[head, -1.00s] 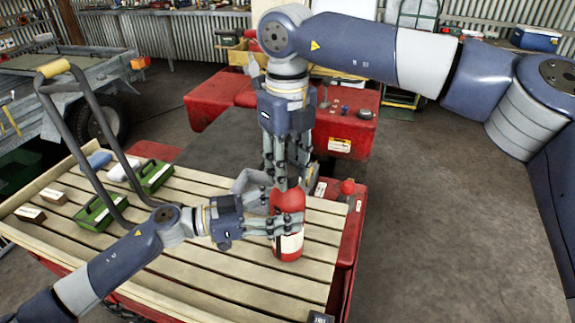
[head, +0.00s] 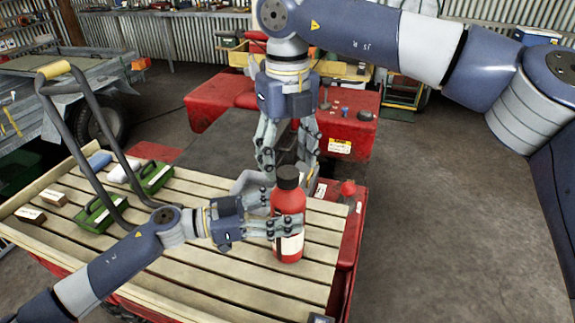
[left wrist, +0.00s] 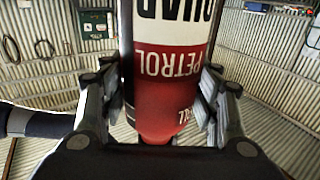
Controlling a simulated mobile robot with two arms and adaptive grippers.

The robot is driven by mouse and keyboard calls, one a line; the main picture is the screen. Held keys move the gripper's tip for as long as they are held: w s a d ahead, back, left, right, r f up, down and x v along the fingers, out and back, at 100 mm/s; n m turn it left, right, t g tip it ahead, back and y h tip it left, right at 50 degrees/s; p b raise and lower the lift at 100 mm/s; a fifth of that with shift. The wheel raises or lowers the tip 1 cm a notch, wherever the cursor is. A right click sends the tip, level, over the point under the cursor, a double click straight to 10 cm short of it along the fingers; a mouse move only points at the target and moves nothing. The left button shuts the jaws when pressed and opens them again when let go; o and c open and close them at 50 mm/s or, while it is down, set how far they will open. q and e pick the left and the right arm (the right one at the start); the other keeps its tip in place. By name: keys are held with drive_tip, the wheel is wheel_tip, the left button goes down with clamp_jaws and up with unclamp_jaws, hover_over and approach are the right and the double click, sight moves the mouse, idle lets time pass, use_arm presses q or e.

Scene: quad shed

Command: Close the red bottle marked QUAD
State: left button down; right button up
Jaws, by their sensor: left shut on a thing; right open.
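The red bottle (head: 288,201) stands upright on the slatted wooden deck (head: 190,285), near its right end. A black cap (head: 288,178) sits on its top; I cannot tell how tightly it is seated. In the left wrist view the bottle (left wrist: 166,98) appears upside down, its label reading QUAD and PETROL. My left gripper (head: 285,228) is shut around the bottle's body at the label from the left. My right gripper (head: 289,165) points down above the cap, its fingers spread and apart from it.
A tall handle frame (head: 110,155) rises from the deck left of my left arm. Green caddies (head: 100,212), small boxes (head: 30,214) and a blue cloth-like item (head: 98,160) lie at the left. A red knob (head: 348,188) stands right of the bottle. Concrete floor lies clear to the right.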

wheel_tip(320, 180, up, 9)
idle(0.3)
drive_tip(key=shift+r, duration=0.1)
use_arm(q)
drive_tip(key=shift+c, duration=2.4)
unclamp_jaws()
drive_tip(key=v, duration=1.2)
